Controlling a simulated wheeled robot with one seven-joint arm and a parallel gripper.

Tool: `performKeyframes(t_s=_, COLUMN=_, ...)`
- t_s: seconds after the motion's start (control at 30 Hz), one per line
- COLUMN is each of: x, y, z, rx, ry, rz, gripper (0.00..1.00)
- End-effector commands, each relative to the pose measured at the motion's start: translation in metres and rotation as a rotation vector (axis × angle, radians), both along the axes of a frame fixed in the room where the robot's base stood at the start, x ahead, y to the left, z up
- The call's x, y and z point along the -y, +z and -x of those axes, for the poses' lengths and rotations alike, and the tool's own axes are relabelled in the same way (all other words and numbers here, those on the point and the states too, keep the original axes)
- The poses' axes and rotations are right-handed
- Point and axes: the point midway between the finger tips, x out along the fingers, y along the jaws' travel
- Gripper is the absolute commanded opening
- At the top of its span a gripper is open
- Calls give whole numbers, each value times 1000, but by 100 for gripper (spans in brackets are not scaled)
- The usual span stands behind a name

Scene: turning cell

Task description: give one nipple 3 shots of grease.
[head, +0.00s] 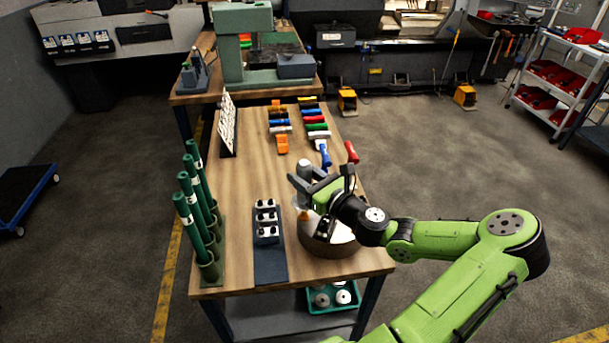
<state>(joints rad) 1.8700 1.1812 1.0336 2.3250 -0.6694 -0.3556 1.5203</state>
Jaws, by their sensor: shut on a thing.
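My gripper (318,188) is above the right part of the wooden bench, over a round brown-sided thing with a pale top (328,246). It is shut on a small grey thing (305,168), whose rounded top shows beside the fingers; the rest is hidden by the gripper. A small pale orange part (303,214) shows just below the fingers; I cannot tell if it belongs to the held thing. A dark stand (270,265) with black-and-white fittings (266,217) is left of the gripper. I cannot tell which fitting is a grease nipple.
Several dark green tubes (187,222) stand in holders at the bench's left edge. A white tilted board (227,122) and rows of coloured-handled tools (315,118) lie farther back. A green tray (335,297) is on the lower shelf. The bench's middle (250,172) is clear.

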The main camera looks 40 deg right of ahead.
Motion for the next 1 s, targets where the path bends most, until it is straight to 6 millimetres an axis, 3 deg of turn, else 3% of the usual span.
performKeyframes(t_s=0.5, x=0, y=-10, z=0, rx=-3, ry=0, rz=-1, gripper=8)
performKeyframes(t_s=1.0, x=0, y=-5, z=0, rx=-5, ry=1, rz=-1, gripper=8)
